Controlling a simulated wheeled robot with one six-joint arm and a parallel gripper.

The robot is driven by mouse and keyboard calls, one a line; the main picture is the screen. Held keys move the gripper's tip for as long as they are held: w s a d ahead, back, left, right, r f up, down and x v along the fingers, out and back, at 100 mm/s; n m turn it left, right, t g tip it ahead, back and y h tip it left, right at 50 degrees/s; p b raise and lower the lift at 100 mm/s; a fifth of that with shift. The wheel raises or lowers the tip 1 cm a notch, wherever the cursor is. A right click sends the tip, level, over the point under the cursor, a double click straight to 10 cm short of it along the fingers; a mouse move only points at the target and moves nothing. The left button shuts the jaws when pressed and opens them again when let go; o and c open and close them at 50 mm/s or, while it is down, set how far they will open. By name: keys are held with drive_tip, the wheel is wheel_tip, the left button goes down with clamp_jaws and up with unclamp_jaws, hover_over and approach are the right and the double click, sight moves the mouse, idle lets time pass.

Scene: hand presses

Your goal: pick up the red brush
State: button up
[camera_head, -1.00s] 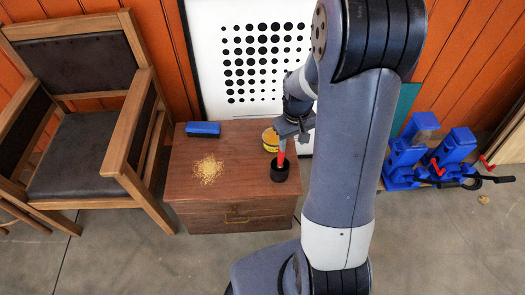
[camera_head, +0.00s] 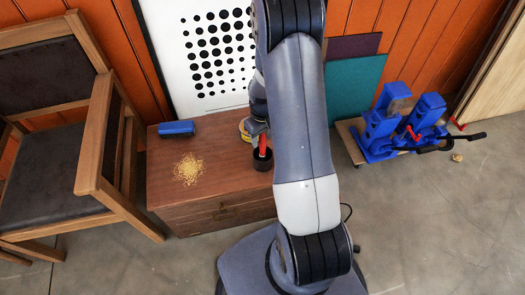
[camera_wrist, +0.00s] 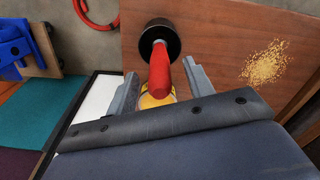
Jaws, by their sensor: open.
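The red brush (camera_head: 263,145) stands upright in a round black cup (camera_head: 261,163) on a wooden chest (camera_head: 221,176); only its red handle shows. In the wrist view the red handle (camera_wrist: 160,73) lies between the two fingers of my gripper (camera_wrist: 160,70), with a gap on either side. The black cup (camera_wrist: 160,36) is just beyond the fingertips. My gripper is open and holds nothing. In the head view my arm hides most of it, above and behind the brush.
A yellow tin (camera_head: 244,131) stands close behind the brush, partly hidden. A blue block-like item (camera_head: 176,128) and scattered yellow grains (camera_head: 188,169) lie on the chest. A wooden chair (camera_head: 103,150) stands left. Blue presses (camera_head: 388,130) stand right. Bare floor (camera_head: 440,230) lies front right.

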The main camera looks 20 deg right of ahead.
sight(263, 150)
drive_tip(key=shift+f, duration=1.35)
drive_tip(key=shift+c, duration=0.3)
clamp_jaws()
